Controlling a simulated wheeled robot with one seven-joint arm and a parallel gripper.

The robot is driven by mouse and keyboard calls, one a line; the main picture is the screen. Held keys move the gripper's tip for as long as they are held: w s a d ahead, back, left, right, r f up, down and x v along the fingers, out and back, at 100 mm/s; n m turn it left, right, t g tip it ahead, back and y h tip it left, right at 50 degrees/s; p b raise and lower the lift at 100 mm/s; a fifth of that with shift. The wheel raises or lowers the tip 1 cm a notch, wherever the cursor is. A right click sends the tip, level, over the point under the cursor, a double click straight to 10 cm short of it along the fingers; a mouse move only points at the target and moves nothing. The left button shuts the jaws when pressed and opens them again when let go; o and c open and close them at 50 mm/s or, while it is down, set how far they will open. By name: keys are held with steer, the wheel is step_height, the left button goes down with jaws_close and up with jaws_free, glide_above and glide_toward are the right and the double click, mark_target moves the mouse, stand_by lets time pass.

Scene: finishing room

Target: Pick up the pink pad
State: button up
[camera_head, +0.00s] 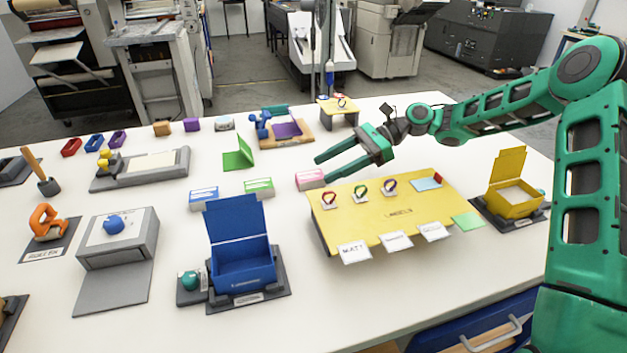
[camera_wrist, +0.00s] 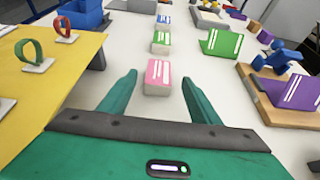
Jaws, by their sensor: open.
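The pink pad (camera_head: 310,179) is a small block with a pink top, white markings and pale sides. It lies on the white table beside the back left corner of the yellow labels board. In the wrist view the pink pad (camera_wrist: 158,77) sits ahead, roughly between the fingertips. My gripper (camera_head: 318,168) is green and open, its two fingers pointing left, near the pad. In the wrist view my gripper (camera_wrist: 160,80) shows its fingers on either side of the pad's near end, with nothing held. I cannot tell whether they touch it.
A green pad (camera_head: 258,187) and a blue pad (camera_head: 204,198) lie in line left of the pink one. The raised yellow board (camera_head: 440,195) with ring stands is close by. A green folded card (camera_head: 238,155) stands behind. An open blue box (camera_head: 243,265) stands in front.

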mark_target(313, 174)
steer(key=shift+x, duration=3)
steer(key=shift+w, duration=0.1)
steer(key=c, duration=1.2)
